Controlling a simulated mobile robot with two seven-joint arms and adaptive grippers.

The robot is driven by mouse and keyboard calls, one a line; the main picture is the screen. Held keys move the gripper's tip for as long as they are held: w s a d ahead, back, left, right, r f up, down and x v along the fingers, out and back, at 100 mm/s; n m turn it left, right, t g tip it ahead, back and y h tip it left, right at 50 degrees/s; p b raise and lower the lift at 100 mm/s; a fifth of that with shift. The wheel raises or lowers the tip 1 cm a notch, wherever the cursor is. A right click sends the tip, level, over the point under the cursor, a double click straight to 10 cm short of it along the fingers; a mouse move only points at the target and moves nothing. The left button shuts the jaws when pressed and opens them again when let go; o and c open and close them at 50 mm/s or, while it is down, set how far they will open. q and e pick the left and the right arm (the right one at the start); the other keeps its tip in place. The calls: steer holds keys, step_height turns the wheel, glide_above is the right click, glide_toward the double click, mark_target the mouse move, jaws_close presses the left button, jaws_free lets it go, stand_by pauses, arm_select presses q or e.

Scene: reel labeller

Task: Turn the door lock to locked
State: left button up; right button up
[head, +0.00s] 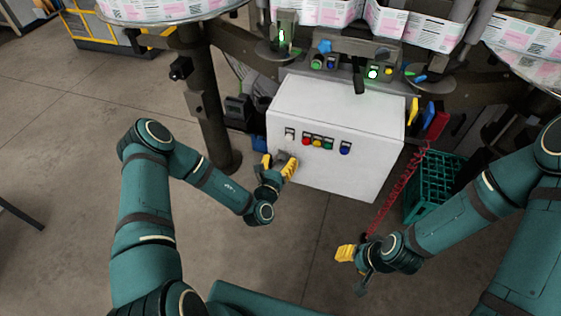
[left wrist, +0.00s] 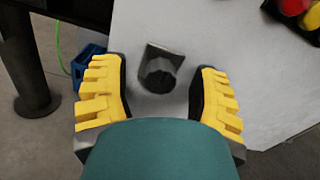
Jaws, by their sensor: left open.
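The door lock (left wrist: 160,76) is a dark round knob on a grey plate on the white cabinet (head: 335,110). In the left wrist view it lies between my left gripper's two yellow fingers, with a gap on each side. I cannot tell its turned position for sure. My left gripper (head: 279,164) is open at the lower left of the cabinet front, and in the head view it largely covers the lock. My right gripper (head: 346,254) is low in front of the cabinet, away from it; its opening is unclear.
A row of coloured buttons (head: 318,141) and a blue knob (head: 345,148) sit right of the lock. A dark post (head: 209,100) stands left of the cabinet. A red coiled cable (head: 398,190) and a green crate (head: 432,188) are on the right.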

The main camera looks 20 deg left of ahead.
arm_select(q)
jaws_close()
arm_select(e)
steer(key=shift+r, duration=0.15)
